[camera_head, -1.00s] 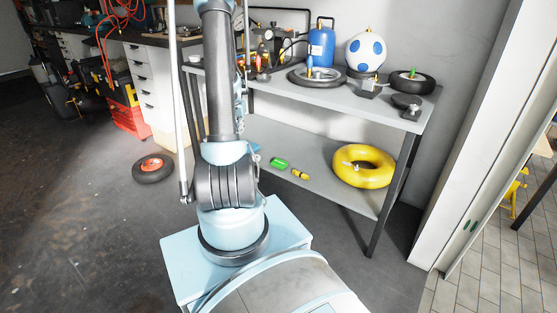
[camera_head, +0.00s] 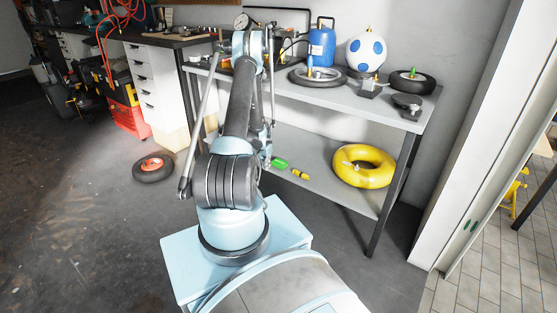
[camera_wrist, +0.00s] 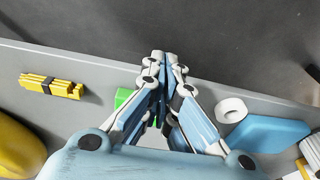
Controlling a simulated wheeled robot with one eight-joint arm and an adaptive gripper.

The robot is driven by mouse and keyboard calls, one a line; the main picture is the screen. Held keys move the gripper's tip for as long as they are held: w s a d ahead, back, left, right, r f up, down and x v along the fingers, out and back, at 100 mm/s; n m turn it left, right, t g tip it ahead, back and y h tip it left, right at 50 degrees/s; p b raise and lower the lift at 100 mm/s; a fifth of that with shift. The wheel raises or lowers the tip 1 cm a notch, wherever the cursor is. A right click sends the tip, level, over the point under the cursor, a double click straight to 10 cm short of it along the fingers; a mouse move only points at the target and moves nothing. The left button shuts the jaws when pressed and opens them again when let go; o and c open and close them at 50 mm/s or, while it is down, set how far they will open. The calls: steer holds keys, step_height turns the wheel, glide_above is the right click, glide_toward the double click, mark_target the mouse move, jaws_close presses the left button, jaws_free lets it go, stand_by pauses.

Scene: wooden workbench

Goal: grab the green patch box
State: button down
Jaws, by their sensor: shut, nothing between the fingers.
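The green patch box (camera_head: 280,164) lies on the lower shelf of the grey workbench, left of a small yellow item (camera_head: 300,174). In the wrist view only parts of the green box (camera_wrist: 122,97) show, as my gripper (camera_wrist: 164,58) covers much of it. My gripper is shut with its fingertips together and nothing between them. It hangs above the shelf, over the box in the picture; I cannot tell the height between them. In the head view my arm hides most of the gripper.
A yellow ring (camera_head: 346,178) lies on the lower shelf to the right. The wrist view shows a strapped yellow bundle (camera_wrist: 52,87), a white roll (camera_wrist: 231,109) and a blue box (camera_wrist: 264,134). The upper shelf (camera_head: 330,96) overhangs, holding a blue tank (camera_head: 321,47) and a ball (camera_head: 366,52).

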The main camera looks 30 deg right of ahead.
mark_target(280, 161)
steer(key=w+d, duration=0.1)
steer(key=d, duration=0.2)
steer(key=w+d, duration=0.2)
steer(key=d, duration=0.2)
steer(key=w+d, duration=0.1)
steer(key=d, duration=0.2)
steer(key=shift+w+d+f, duration=0.15)
steer(key=shift+d+f, duration=0.1)
steer(key=shift+d, duration=0.15)
steer(key=shift+w+d+f, duration=0.1)
steer(key=shift+d, duration=0.2)
steer(key=shift+a+f, duration=0.1)
steer(key=shift+f, duration=0.5)
